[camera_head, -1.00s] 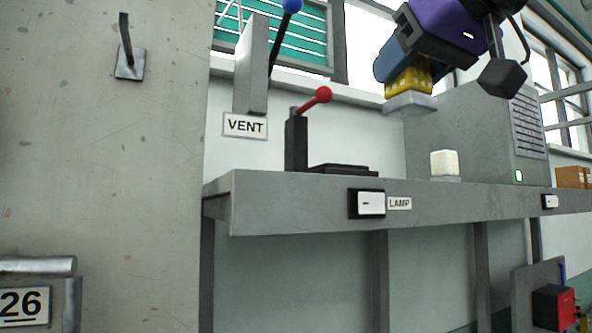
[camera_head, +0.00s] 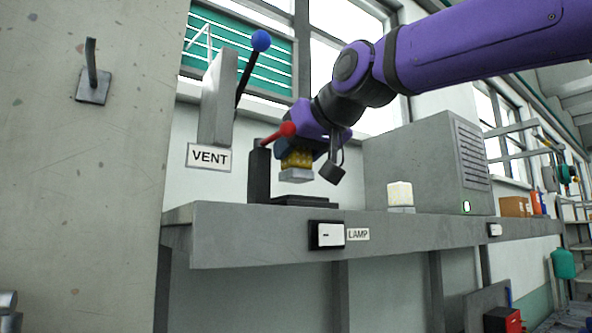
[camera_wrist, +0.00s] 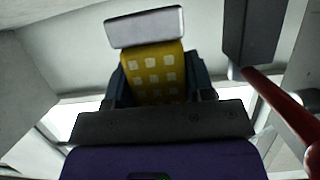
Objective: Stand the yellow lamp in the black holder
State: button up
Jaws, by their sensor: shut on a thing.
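The yellow lamp (camera_head: 297,160) has a pale grey block at its lower end. In the wrist view the lamp (camera_wrist: 157,78) shows pale squares on its yellow side, with the grey block at its far end. My gripper (camera_head: 296,150) is shut on the lamp's yellow part and holds it roughly upright, slightly tilted. The black holder (camera_head: 303,200) looks like a low black plate on the grey shelf, beside a black post (camera_head: 259,175) with a red-knobbed lever (camera_head: 282,134). The lamp hangs just above the plate, with a small gap between them.
The grey shelf (camera_head: 215,238) bears a LAMP switch (camera_head: 327,235) on its front. A cream block (camera_head: 400,195) and a large grey cabinet (camera_head: 425,165) stand to the right. A VENT lever with a blue knob (camera_head: 261,41) rises at left. The red lever passes close to my gripper.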

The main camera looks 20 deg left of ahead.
aim_at(305, 161)
jog(key=shift+f, duration=1.75)
jog(key=shift+f, duration=0.15)
jog(key=o, duration=1)
jog(key=shift+c, duration=0.2)
jog(key=shift+r, duration=0.2)
jog(key=v, duration=1.1)
jog(key=shift+s+d, duration=0.25)
jog(key=shift+s, duration=0.05)
jog(key=shift+r, duration=0.1)
